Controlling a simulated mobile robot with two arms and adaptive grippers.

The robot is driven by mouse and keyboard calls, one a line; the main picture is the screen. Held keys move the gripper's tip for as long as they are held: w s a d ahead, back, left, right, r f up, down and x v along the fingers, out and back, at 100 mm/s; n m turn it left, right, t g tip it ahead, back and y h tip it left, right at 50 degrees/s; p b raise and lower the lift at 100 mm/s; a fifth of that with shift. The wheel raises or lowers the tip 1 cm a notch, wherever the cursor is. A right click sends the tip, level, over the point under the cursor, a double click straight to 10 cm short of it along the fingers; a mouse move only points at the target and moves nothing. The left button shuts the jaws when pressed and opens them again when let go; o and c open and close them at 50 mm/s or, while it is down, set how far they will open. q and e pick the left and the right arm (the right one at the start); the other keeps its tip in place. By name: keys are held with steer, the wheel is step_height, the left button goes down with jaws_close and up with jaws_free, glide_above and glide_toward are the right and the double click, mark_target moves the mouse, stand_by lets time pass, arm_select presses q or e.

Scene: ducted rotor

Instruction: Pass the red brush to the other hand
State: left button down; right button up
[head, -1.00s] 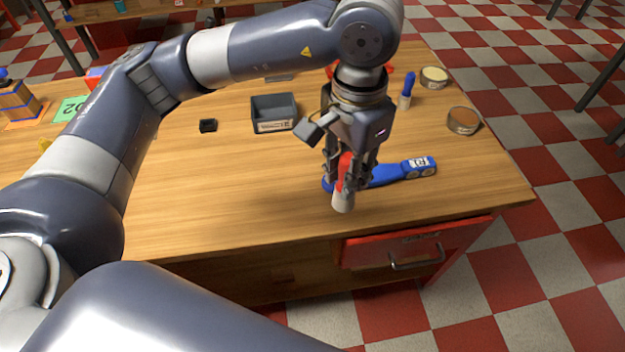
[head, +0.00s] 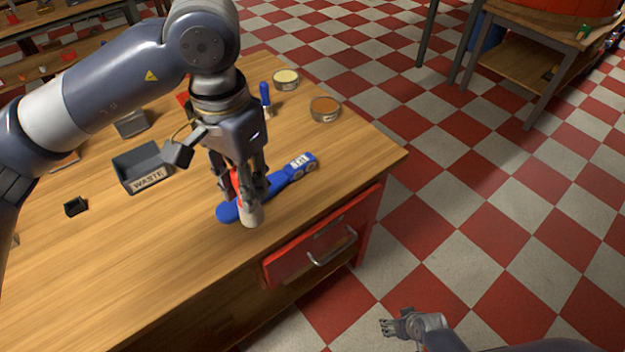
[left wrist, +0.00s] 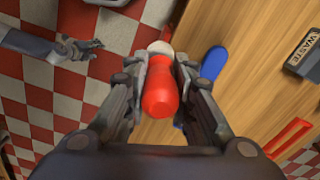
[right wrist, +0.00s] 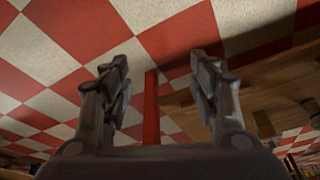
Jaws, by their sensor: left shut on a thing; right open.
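My left gripper (head: 240,186) is shut on the red brush (head: 235,184), over the front right part of the workbench. In the left wrist view the red handle of the brush (left wrist: 160,90) sits between the fingers, with its pale bristle end pointing away from the palm. In the head view the pale end hangs downward. My right gripper (head: 391,327) is at the lower right, over the floor in front of the bench, well apart from the brush. In the right wrist view it (right wrist: 160,80) is open and empty. It also shows at the left wrist view's upper left.
A blue tool (head: 290,178) lies on the bench beneath the left gripper. A red drawer (head: 325,237) fronts the bench.

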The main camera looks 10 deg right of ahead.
steer(key=w+a+r+n+t+y, duration=0.1)
steer(key=w+a+r+t+y, duration=0.1)
steer(key=w+r, duration=1.3)
steer(key=w+a+r+n+y, duration=0.1)
steer(key=w+a+r+y, duration=0.15)
steer(key=r, duration=0.35)
steer(key=w+a+r+n+y, duration=0.1)
steer(key=w+a+r, duration=0.15)
steer(key=r, duration=0.45)
steer(key=s+a+r+n+g+y, duration=0.1)
steer(key=a+r+n+y, duration=0.15)
steer(key=a+r, duration=0.4)
steer(key=a+r+n+y, duration=0.2)
steer(key=a+r+n, duration=0.2)
steer(key=r, duration=0.6)
steer(key=s+a+r+n+g+y, duration=0.1)
steer(key=s+a+r+n+g, duration=0.3)
steer(key=r, duration=0.3)
steer(key=s+a+r+n+g+y, duration=0.2)
steer(key=s+a+r+n, duration=0.1)
steer(key=s+r+n, duration=0.3)
steer(key=shift+m, duration=0.55)
steer(key=x, duration=0.7)
steer(key=r+x, duration=0.1)
steer(key=x, duration=0.3)
steer(key=shift+w+a, duration=0.1)
steer(key=shift+a, duration=0.3)
